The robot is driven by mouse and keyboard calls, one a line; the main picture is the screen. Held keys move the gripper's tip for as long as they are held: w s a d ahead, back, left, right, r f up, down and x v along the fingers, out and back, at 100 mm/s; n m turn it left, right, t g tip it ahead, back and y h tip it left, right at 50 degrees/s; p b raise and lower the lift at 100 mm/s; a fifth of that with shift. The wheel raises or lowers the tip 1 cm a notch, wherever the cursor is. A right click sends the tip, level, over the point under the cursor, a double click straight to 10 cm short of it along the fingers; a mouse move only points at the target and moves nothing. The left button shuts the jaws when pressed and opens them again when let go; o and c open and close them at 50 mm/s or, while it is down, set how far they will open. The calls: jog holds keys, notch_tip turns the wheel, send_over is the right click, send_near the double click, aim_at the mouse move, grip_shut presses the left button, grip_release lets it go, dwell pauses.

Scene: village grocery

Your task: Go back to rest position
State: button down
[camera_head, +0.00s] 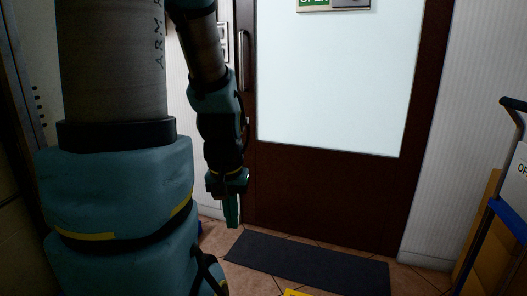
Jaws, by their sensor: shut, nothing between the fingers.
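My gripper (231,212) hangs at the end of my arm, left of the picture's middle, pointing down. Its fingers are together with nothing between them. It is in front of the left edge of a dark brown door, above the tiled floor. My arm runs up from it and out of the top of the picture. My own large teal and grey body part fills the left side and hides what is behind it.
The brown door (320,190) has a large pale pane (335,80), a handle (241,50) and a green sign (314,3). A dark mat (300,264) lies before it. A blue-framed cart or stand (480,235) is at the right edge. Tiled floor shows around the mat.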

notch_tip(320, 180, up, 19)
jog(key=p, duration=1.8)
jog(key=shift+w+d, duration=0.15)
jog(key=shift+w, duration=0.15)
